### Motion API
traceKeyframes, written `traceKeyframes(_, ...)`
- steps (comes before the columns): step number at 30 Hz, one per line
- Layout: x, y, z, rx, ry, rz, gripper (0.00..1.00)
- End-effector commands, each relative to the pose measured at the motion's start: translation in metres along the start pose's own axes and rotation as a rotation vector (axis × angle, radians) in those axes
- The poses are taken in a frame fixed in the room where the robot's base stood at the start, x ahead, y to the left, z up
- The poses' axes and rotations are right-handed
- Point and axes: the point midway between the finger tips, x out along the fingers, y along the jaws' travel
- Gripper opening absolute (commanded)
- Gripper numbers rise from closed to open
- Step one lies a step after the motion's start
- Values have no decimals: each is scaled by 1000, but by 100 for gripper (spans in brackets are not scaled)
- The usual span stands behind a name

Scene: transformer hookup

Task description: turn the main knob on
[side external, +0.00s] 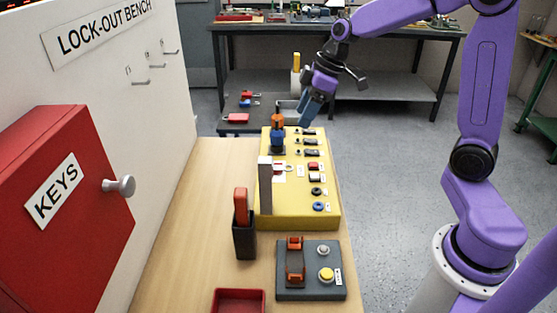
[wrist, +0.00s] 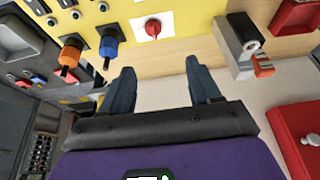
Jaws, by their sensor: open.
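The red knob (wrist: 152,28) sits on a white plate (wrist: 138,28) on the yellow panel in the wrist view, a little beyond my fingertips and slightly left of the middle between them. In the side view the white plate (side external: 278,173) shows small on the yellow panel (side external: 300,222); its marking cannot be read. My gripper (side external: 312,112) is open and empty above the far end of the panel. In the wrist view its two fingers (wrist: 160,70) are spread with nothing between them and are apart from the knob.
Orange (wrist: 69,57) and blue (wrist: 110,42) upright parts stand left of the knob in the wrist view. A red key cabinet (side external: 75,150) stands left.

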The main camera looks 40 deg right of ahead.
Motion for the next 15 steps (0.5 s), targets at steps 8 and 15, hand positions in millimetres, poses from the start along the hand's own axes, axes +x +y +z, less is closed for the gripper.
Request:
traceKeyframes(8,12,13,0,7,11,11,62)
traceKeyframes(15,52,13,1,7,7,8,62)
